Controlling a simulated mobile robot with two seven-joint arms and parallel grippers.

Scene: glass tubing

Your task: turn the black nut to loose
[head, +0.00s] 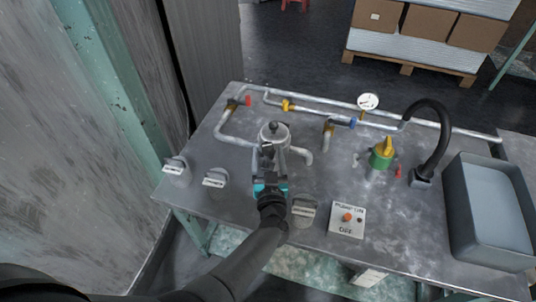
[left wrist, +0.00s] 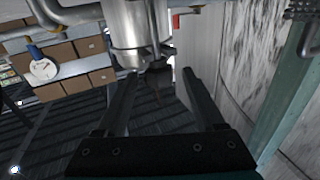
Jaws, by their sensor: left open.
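A steel vessel (head: 275,137) with a spout on its right stands on the metal table. A small black nut (head: 273,127) sits on its top. In the left wrist view the vessel (left wrist: 135,25) fills the top middle, and a dark piece that looks like the nut (left wrist: 158,74) shows at its end. My left gripper (head: 267,152) is just in front of the vessel and hides part of it. In the left wrist view its two fingers (left wrist: 157,83) are apart, one on each side of the dark piece. I cannot tell if they touch it. My right gripper is not in view.
Pipes with a red-handled valve (head: 248,100) and a gauge (head: 368,102) run behind the vessel. A green and yellow valve (head: 382,155), a black hose (head: 441,130) and a grey basin (head: 452,200) stand right. A switch panel (head: 347,220) and label blocks line the front.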

